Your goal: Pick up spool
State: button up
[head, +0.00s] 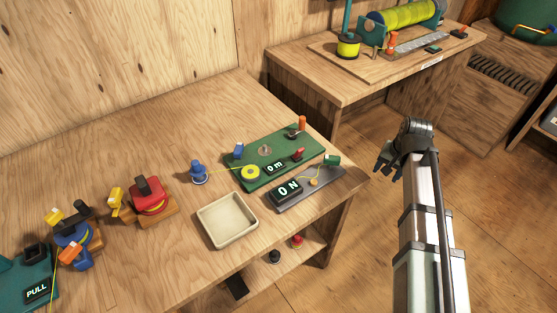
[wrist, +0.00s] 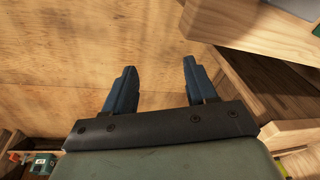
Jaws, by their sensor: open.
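Several things look like spools in the head view. A small blue spool-like piece (head: 198,173) stands upright on the table, left of the green board. A yellow spool (head: 250,172) sits on the green board (head: 290,163). A larger yellow spool (head: 348,46) stands on the back bench. The frames do not tell which is meant. My gripper (head: 384,167) is over the floor, right of the table and apart from all of them. In the wrist view its two blue fingers (wrist: 159,68) are spread and empty, with a wooden surface behind.
A cream tray (head: 203,217) lies at the front of the table (head: 130,265). A grey device (head: 322,187) with a display lies near the right edge. Red (head: 147,196) and blue (head: 72,237) reels stand to the left. The back bench (head: 300,72) is beyond my arm.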

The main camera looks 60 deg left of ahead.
jog(key=s+a+r+n+y, duration=0.1)
jog(key=s+a+r, duration=0.4)
jog(key=a+r, duration=0.4)
jog(key=n+y, duration=0.1)
jog(key=n, duration=0.8)
send_near(195, 162)
jog(key=x, duration=0.2)
jog(key=d+x, duration=0.1)
jog(key=x, duration=0.2)
jog(key=shift+s+f, duration=0.2)
jog(key=shift+f, duration=0.15)
jog(key=shift+a+x, duration=0.25)
jog(key=shift+x, duration=1.05)
jog(key=shift+a+x, duration=0.25)
jog(key=shift+x, duration=1.05)
jog(key=shift+w+r+y, duration=0.15)
jog(key=shift+r+y, duration=0.05)
jog(key=shift+y, duration=0.1)
jog(key=shift+c, duration=0.3)
jog(key=c, duration=0.6)
